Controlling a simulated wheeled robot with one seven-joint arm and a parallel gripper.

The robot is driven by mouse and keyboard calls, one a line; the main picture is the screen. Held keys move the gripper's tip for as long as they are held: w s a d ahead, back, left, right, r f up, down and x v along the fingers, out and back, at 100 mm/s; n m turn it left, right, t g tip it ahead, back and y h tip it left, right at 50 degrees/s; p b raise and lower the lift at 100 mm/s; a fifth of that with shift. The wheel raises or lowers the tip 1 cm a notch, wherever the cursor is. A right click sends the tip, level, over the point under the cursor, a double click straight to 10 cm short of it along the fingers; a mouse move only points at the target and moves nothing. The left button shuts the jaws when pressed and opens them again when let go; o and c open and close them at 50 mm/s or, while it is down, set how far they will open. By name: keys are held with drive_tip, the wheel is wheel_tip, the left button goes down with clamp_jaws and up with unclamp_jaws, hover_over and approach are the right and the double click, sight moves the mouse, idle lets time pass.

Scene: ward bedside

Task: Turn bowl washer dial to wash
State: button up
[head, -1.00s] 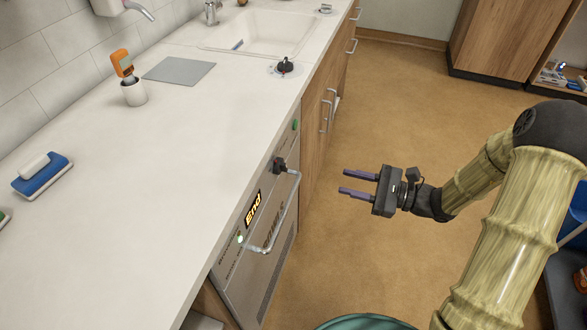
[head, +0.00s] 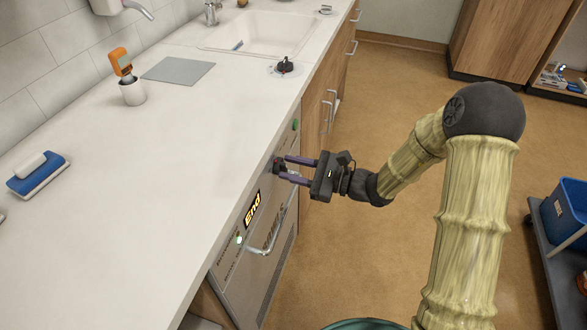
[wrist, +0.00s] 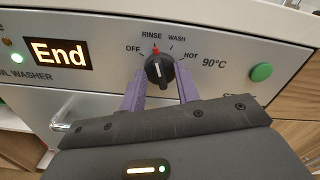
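The bowl washer (head: 229,262) is set under the counter, with a display (wrist: 59,53) reading "End". Its black dial (wrist: 159,70) carries labels OFF, RINSE, WASH and HOT. The dial's red mark sits near the top, closest to RINSE, left of WASH. My gripper (head: 285,168) is at the dial in the head view, its purple fingers pointing at the panel. In the wrist view the fingers (wrist: 160,92) stand apart, one on each side of the dial's lower part. The gripper is open; I cannot tell whether either finger touches the dial.
A green button (wrist: 261,72) is to the right of the dial. The washer's metal handle (head: 266,245) sticks out below the panel. The counter edge overhangs just above. A blue bin (head: 566,213) on a cart stands at the right; the floor between is clear.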

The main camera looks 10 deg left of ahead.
drive_tip(key=shift+d, duration=0.1)
drive_tip(key=c, duration=0.6)
clamp_jaws()
drive_tip(key=shift+r+m+p, duration=0.15)
drive_tip(key=shift+m+p, duration=0.35)
drive_tip(key=shift+p, duration=0.3)
drive_tip(key=m+p, duration=0.7)
drive_tip(key=p, duration=0.2)
drive_tip(key=shift+w, duration=0.15)
